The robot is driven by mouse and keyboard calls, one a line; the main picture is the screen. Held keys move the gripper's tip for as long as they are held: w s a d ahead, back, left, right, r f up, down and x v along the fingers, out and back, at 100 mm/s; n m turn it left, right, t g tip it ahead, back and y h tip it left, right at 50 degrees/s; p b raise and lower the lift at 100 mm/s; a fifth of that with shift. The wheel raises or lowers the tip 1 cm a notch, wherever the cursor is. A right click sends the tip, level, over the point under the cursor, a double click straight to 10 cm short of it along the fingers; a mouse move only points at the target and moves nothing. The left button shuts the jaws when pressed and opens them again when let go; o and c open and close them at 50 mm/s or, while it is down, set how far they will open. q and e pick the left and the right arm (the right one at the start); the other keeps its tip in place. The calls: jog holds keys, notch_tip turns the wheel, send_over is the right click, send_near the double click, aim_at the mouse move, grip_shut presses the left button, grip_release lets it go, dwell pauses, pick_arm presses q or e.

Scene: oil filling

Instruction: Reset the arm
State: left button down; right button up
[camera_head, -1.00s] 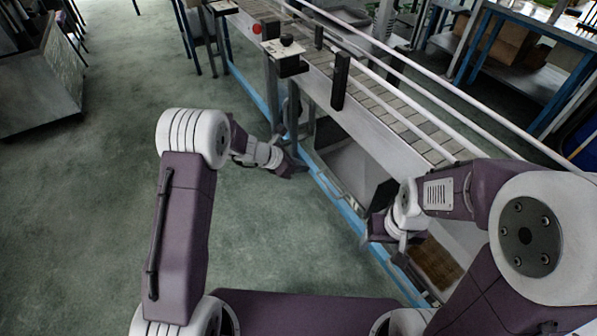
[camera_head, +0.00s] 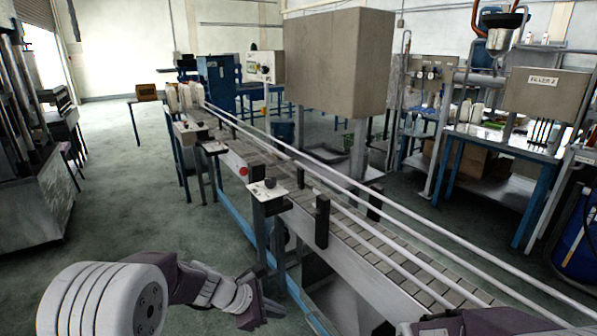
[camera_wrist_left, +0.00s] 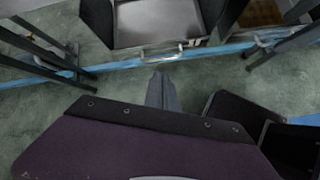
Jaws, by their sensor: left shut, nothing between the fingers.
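My left gripper (camera_head: 268,306) shows low in the head view, in front of the conveyor's near side and below its belt. It also shows in the left wrist view (camera_wrist_left: 162,80), where its fingers are together with nothing between them. Part of my right arm (camera_head: 480,322) shows at the bottom right edge of the head view. The right gripper is outside the head view.
A conveyor (camera_head: 345,235) with white rails runs from back left to front right. Blue workbenches (camera_head: 500,150) stand at the right. Green floor (camera_head: 120,215) is open at the left.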

pick_arm(q)
jog(key=s+a+f+m+g+y, duration=0.25)
jog(key=s+a+m, duration=0.35)
jog(key=s+m, duration=0.35)
jog(key=s+a+f+m+g+y, duration=0.1)
jog(key=s+a+f+m+y, duration=0.25)
jog(key=s+a+m, duration=0.45)
notch_tip(320, 180, up, 17)
jog(key=d+m+p, duration=0.2)
jog(key=p, duration=1.4)
jog(key=shift+s+r+m+y, duration=0.2)
jog(key=shift+s+m+y, duration=0.1)
jog(key=shift+s+m, duration=0.05)
jog(key=shift+d+f+t, duration=0.1)
jog(key=shift+t, duration=0.15)
